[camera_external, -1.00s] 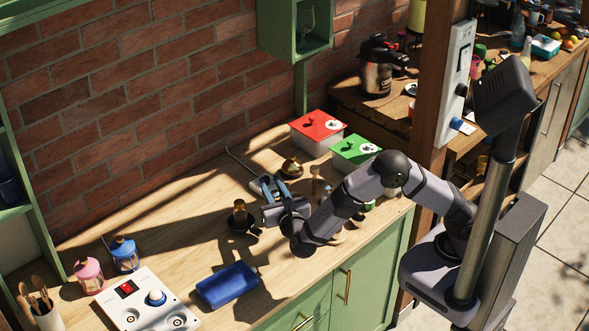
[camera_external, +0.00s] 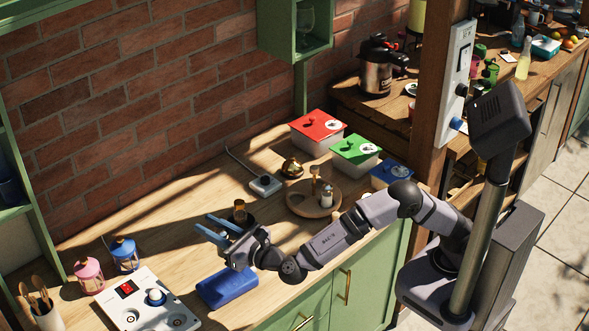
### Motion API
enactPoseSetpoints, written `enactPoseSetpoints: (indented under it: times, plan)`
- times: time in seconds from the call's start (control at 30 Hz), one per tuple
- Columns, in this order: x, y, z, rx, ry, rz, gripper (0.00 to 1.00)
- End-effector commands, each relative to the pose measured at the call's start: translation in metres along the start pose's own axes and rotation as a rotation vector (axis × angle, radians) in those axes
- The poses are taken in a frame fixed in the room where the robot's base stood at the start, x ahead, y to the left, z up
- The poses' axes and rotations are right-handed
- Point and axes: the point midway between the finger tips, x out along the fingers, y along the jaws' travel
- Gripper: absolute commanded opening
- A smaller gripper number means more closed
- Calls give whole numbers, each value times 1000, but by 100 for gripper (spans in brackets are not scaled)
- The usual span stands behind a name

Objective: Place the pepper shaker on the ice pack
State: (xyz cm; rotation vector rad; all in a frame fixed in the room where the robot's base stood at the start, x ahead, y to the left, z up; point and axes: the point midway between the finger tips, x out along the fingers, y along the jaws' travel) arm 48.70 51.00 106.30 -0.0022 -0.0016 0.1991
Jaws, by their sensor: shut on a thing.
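The ice pack (camera_external: 228,288) is a flat blue block lying on the wooden counter near its front edge, right of the white cooking unit. My gripper (camera_external: 209,226) is above and behind the ice pack, with its blue fingers pointing to the upper left. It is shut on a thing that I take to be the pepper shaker. The hand and fingers hide the shaker, so its shape and tilt cannot be made out. My gripper is clear of the ice pack, and the wrist is over the pack's right end.
A brown-topped item (camera_external: 239,211) on a dark base stands just behind my gripper. A round wooden tray (camera_external: 301,207) holds a small shaker (camera_external: 327,197). The white unit (camera_external: 147,304), pink lantern (camera_external: 89,274) and blue lantern (camera_external: 124,255) stand to the left. Lidded boxes stand at the back right.

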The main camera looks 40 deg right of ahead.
Motion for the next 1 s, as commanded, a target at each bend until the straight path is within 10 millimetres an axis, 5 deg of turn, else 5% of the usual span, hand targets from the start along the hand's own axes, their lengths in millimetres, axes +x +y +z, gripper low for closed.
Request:
enactPoseSetpoints:
  times: [0.4, 0.73, 1.0]
  plan:
    - [0, -1, -54, -4, 1, -2, 1]
    - [0, -1, -65, -1, 1, -3, 1]
    - [0, -1, -94, -3, 1, -3, 1]
